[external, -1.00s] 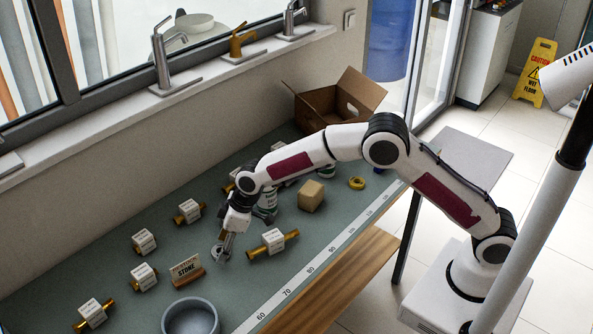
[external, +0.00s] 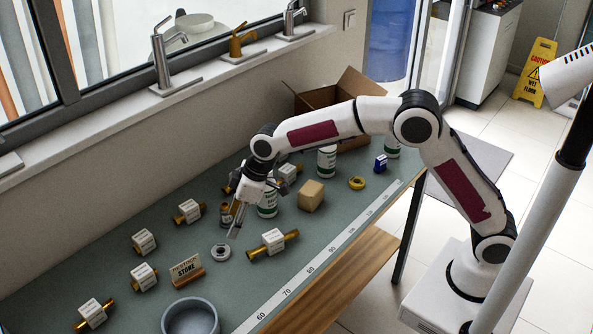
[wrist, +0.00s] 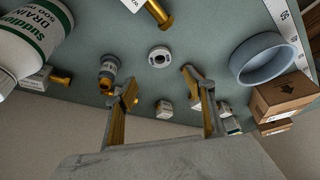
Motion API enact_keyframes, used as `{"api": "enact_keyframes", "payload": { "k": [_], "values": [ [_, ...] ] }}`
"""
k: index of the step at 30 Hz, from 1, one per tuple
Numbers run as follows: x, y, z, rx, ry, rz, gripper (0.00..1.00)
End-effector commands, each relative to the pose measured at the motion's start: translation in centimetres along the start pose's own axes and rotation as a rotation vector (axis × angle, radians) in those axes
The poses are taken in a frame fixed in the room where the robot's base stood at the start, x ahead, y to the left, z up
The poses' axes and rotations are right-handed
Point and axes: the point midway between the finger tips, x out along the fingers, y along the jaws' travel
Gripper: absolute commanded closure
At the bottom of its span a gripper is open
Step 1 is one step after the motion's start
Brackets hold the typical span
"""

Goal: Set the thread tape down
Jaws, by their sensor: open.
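The thread tape, a small white and grey roll (external: 221,252), lies flat on the green bench top, left of a white-labelled brass fitting (external: 273,241). The wrist view shows the roll (wrist: 159,57) from above, with its dark centre hole visible. My gripper (external: 236,216) is raised above the bench, up and to the right of the roll in the external view. Its fingers (wrist: 160,84) are spread in the wrist view, with nothing between them. The roll is apart from both fingers.
Several labelled fittings lie leftward. A tan block (external: 311,195) and yellow roll (external: 357,183) lie rightward.

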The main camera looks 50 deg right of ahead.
Motion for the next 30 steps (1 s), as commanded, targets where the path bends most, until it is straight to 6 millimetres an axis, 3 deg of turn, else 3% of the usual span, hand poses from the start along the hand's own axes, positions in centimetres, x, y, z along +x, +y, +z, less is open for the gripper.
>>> {"api": "enact_keyframes", "payload": {
  "k": [30],
  "values": [
    [-0.77, 0.08, 0.08, 0.002, 0.0, 0.001, 0.46]
  ]
}}
